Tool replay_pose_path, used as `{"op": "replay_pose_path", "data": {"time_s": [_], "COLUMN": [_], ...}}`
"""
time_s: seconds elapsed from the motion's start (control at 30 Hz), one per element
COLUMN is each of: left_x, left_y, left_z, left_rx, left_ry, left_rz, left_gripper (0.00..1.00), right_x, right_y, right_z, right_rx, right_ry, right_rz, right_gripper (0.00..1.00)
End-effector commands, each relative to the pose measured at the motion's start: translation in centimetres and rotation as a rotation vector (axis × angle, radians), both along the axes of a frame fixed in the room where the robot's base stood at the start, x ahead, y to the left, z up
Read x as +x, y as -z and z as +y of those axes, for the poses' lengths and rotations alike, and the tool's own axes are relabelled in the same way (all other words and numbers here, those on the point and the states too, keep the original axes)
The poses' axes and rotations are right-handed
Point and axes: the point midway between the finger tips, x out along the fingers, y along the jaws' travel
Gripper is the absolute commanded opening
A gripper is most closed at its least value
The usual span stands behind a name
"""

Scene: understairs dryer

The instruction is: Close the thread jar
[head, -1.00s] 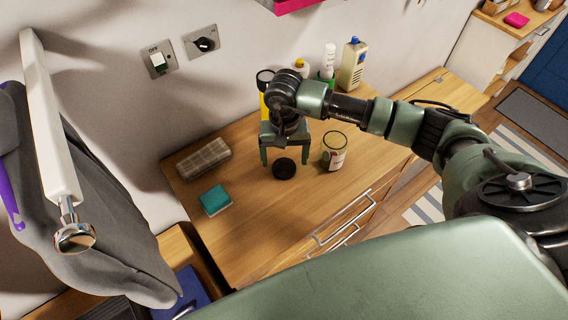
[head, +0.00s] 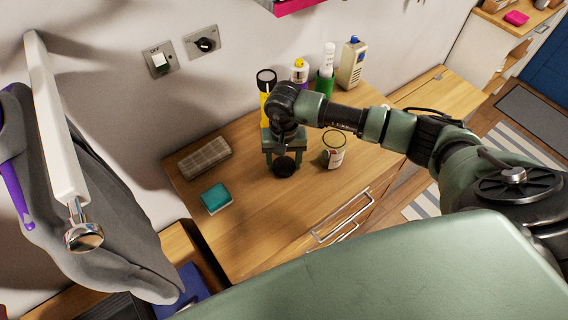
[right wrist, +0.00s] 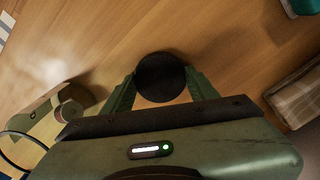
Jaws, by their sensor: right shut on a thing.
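The thread jar (head: 334,151) stands upright on the wooden counter, with a pale label and its top uncovered. It also shows at the left of the right wrist view (right wrist: 42,121). A round black lid (head: 284,167) is left of the jar, apart from it. My right gripper (head: 283,159) is shut on this lid, with a green finger on each side. The lid shows between the fingertips in the right wrist view (right wrist: 161,77). I cannot tell whether the lid still touches the counter. My left gripper is not in view.
A teal sponge (head: 215,198) and a plaid case (head: 205,159) lie left on the counter (head: 262,220). A yellow flashlight (head: 265,85), several bottles and a beige jug (head: 352,64) stand along the wall. A grey garment (head: 85,215) hangs at left. The counter's front middle is clear.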

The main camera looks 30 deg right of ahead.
Motion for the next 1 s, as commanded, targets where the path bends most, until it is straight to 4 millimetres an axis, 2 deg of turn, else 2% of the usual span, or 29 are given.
{"op": "replay_pose_path", "data": {"time_s": [0.17, 0.37, 0.47, 0.8, 1.0], "left_x": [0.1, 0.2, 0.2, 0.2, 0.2], "left_y": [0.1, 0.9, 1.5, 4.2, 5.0], "left_z": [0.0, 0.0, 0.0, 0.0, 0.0], "left_rx": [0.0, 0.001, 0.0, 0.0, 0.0], "left_ry": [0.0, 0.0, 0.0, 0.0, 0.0], "left_rz": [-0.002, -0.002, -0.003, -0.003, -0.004], "left_gripper": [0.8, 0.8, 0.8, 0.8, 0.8], "right_x": [0.1, 0.2, 0.2, 0.2, 0.1], "right_y": [-0.3, -2.4, -4.3, -13.6, -17.7], "right_z": [0.0, -0.1, -0.1, 0.0, 0.0], "right_rx": [0.0, 0.0, -0.001, 0.0, 0.0], "right_ry": [0.0, 0.0, -0.001, -0.001, -0.001], "right_rz": [-0.002, -0.005, -0.007, -0.008, -0.004], "right_gripper": [0.22, 0.22, 0.22, 0.22, 0.22]}}
